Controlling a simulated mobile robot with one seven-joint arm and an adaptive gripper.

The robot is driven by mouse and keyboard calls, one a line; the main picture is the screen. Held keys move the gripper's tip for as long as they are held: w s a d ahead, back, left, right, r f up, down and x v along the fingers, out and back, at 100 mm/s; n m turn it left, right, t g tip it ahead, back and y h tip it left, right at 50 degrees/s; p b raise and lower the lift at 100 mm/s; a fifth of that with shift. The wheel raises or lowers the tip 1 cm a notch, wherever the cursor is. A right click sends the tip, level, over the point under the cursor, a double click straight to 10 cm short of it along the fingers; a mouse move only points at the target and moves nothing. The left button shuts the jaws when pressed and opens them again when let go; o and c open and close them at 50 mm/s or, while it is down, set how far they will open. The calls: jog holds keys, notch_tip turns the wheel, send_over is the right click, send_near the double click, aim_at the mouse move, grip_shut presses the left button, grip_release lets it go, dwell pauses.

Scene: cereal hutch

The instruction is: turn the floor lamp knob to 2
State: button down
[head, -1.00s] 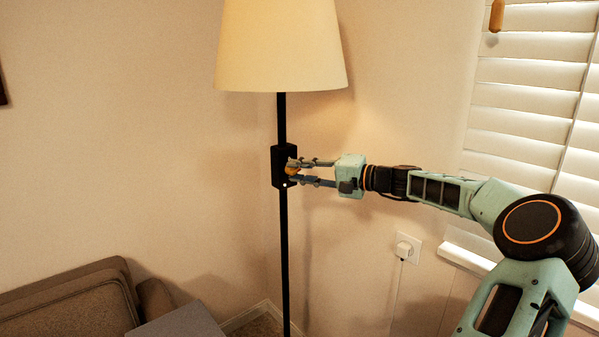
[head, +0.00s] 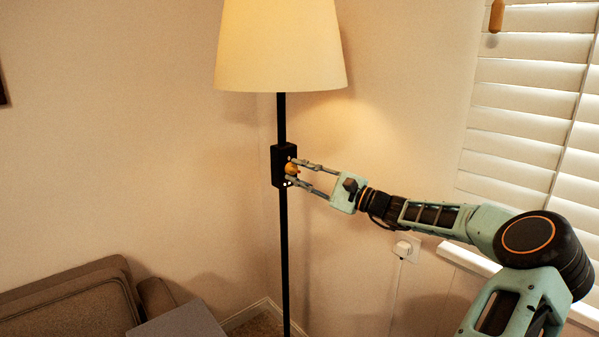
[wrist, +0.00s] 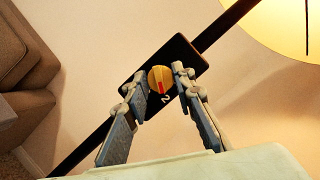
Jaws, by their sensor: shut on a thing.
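The floor lamp has a lit cream shade (head: 280,45) on a thin black pole (head: 282,120). A black switch box (head: 279,152) sits on the pole, with a round yellow-orange knob (head: 291,169) on its face. My gripper (head: 294,172) is shut on the knob, one finger on each side. In the wrist view the knob (wrist: 155,75) carries a red mark that points toward the printed 2 (wrist: 165,99). The box (wrist: 183,50) lies slanted there, and the fingers hide parts of its face, so other markings do not show.
A brown sofa (head: 75,300) and a grey surface (head: 180,325) stand at the lower left. A wall outlet with a plug (head: 403,249) is below my arm. White window blinds (head: 530,110) are on the right. The wall around the pole is clear.

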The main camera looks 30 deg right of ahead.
dwell(0.3)
jog(key=c, duration=1.7)
grip_release()
jog(key=shift+o, duration=0.2)
jog(key=v, duration=1.2)
jog(key=shift+a+f, duration=0.15)
jog(key=shift+f, duration=0.05)
